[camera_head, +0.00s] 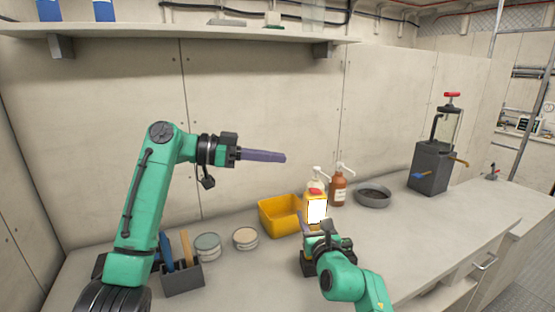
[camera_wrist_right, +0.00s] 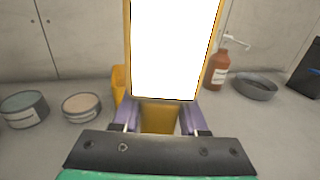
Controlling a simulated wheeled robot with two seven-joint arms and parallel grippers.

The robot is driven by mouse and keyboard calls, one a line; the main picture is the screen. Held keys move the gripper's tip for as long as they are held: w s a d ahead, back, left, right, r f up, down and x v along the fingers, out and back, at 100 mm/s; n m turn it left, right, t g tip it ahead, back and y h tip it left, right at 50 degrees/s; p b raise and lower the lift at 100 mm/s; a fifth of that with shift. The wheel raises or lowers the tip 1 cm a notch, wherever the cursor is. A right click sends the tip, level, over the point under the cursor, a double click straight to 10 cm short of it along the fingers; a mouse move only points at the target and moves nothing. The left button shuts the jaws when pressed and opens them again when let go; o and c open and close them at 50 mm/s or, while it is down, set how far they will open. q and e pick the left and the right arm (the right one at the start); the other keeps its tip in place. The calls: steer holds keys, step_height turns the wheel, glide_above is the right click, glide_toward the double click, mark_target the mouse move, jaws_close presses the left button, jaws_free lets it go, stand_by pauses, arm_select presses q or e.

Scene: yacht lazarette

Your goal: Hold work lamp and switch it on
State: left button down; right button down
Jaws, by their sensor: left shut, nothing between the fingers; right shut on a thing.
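The work lamp (camera_head: 316,210) is yellow with a bright white front panel and a red part on top. It stands upright in my right gripper (camera_head: 308,227), over the counter. In the right wrist view the lamp's white panel (camera_wrist_right: 175,50) fills the upper middle. There the right gripper's (camera_wrist_right: 160,120) purple fingers are shut on its yellow lower part. My left gripper (camera_head: 284,158) is shut and empty. It is raised above the counter, left of the lamp and higher, with its fingers pointing right.
A yellow bin (camera_head: 279,216) sits just behind the lamp. Two round tins (camera_head: 207,247), a grey tool holder (camera_head: 182,278), a brown pump bottle (camera_head: 338,190), a grey dish (camera_head: 373,196) and a dark grey machine (camera_head: 430,167) stand on the counter (camera_head: 420,235). Its front right is clear.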

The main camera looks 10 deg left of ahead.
steer(key=shift+c, duration=1.8)
jaws_free()
steer(key=v, duration=1.2)
steer(key=o, duration=0.4)
steer(key=shift+c, duration=0.2)
